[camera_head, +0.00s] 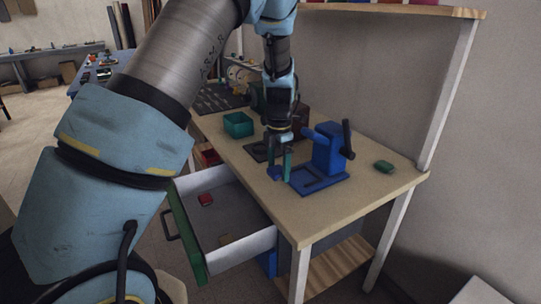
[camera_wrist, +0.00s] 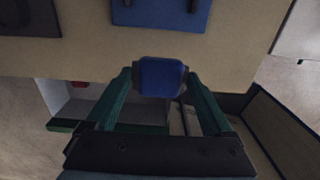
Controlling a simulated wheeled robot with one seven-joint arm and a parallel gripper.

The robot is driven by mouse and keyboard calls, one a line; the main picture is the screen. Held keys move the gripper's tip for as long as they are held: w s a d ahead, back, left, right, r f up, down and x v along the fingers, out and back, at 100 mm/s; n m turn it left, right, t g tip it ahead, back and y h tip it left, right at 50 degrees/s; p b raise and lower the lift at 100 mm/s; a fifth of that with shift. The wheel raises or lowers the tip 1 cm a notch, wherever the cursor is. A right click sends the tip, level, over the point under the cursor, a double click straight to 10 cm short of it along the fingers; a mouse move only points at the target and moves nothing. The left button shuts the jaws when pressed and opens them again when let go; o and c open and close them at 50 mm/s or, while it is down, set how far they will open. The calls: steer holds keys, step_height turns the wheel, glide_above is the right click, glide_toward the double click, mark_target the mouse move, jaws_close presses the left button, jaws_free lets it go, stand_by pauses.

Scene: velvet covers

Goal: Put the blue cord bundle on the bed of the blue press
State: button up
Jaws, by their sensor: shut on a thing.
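My gripper (camera_head: 281,163) is shut on the blue cord bundle (camera_wrist: 161,77). In the wrist view the bundle sits between the two green fingertips. In the head view the bundle (camera_head: 274,173) shows small and blue at the fingertips, just left of the blue press. The blue press (camera_head: 328,150) stands on the workbench with a dark handle on its right. Its flat blue bed (camera_head: 330,182) is at its front, and part of the bed also shows at the top of the wrist view (camera_wrist: 160,14). The bundle looks apart from the bed.
A green box (camera_head: 238,124) stands at the back left of the workbench (camera_head: 310,215). A green object (camera_head: 384,166) lies right of the press. An open drawer (camera_head: 246,243) below the bench front holds a red item (camera_head: 205,199). A dark plate (camera_wrist: 30,18) lies left of the press.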

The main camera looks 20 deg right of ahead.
mark_target(293, 182)
steer(key=shift+w+d+f, duration=0.15)
steer(key=shift+w+d, duration=0.05)
steer(key=shift+w, duration=0.15)
steer(key=shift+w+d+f+b, duration=0.15)
steer(key=shift+d+f+b, duration=0.45)
steer(key=shift+d, duration=0.15)
steer(key=shift+w+d+f+b, duration=0.15)
steer(key=shift+d+f+b, duration=0.4)
steer(key=shift+d, duration=0.15)
steer(key=shift+w+d+f+b, duration=0.15)
steer(key=shift+d+f, duration=0.15)
steer(key=shift+d, duration=0.25)
steer(key=shift+d+f+b, duration=0.15)
steer(key=shift+d+f, duration=0.15)
steer(key=shift+d, duration=0.2)
steer(key=shift+d+f, duration=0.25)
steer(key=shift+f, duration=0.05)
steer(key=shift+f, duration=0.25)
steer(key=o, duration=1.1)
steer(key=shift+a+r, duration=0.1)
